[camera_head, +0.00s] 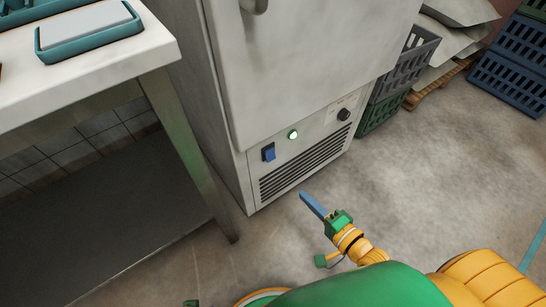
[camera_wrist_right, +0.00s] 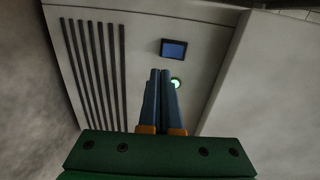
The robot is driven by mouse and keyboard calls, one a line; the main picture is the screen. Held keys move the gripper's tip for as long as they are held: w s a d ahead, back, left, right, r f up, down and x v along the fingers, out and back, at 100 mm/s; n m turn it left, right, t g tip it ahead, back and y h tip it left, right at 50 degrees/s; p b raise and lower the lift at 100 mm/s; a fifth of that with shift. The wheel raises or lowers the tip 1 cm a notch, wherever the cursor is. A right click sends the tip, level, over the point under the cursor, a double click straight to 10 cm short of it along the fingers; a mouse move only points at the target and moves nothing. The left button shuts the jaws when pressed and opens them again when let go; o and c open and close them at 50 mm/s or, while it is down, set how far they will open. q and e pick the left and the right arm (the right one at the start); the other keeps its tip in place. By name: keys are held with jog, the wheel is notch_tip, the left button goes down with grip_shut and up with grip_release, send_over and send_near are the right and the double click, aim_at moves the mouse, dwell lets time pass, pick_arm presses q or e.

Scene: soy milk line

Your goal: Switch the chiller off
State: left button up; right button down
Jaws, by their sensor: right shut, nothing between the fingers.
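The chiller is a tall white cabinet (camera_head: 310,60) with a lower front panel. On that panel are a blue rocker switch (camera_head: 268,152), a lit green lamp (camera_head: 293,134) and a black knob (camera_head: 344,114) above a dark vent grille (camera_head: 303,166). My right gripper (camera_head: 306,197) is shut and empty in front of the panel, apart from it, low and right of the switch. In the right wrist view, the shut blue fingers (camera_wrist_right: 159,75) point toward the panel. The switch (camera_wrist_right: 174,49) shows just beyond their tips, and the lamp (camera_wrist_right: 176,84) is partly behind them. My left gripper is not in view.
A steel table (camera_head: 110,70) with a teal tray (camera_head: 90,42) stands left of the chiller. Grey and green crates (camera_head: 405,65) and sacks (camera_head: 460,10) on a pallet are to the right, with blue crates (camera_head: 510,75) beyond. The floor before the chiller is clear.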

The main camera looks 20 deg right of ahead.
jog(key=b, duration=0.3)
send_near(266, 160)
jog(key=f, duration=0.1)
jog(key=x, duration=0.1)
jog(key=b+x, duration=0.1)
jog(key=x, duration=0.3)
jog(key=shift+w+d+f+b, duration=0.1)
jog(key=shift+w+d+b, duration=0.15)
jog(key=shift+b, duration=0.1)
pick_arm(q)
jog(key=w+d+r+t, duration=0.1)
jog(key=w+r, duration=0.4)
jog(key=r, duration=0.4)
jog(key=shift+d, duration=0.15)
pick_arm(e)
jog(key=shift+w+a, duration=0.1)
jog(key=shift+w, duration=0.2)
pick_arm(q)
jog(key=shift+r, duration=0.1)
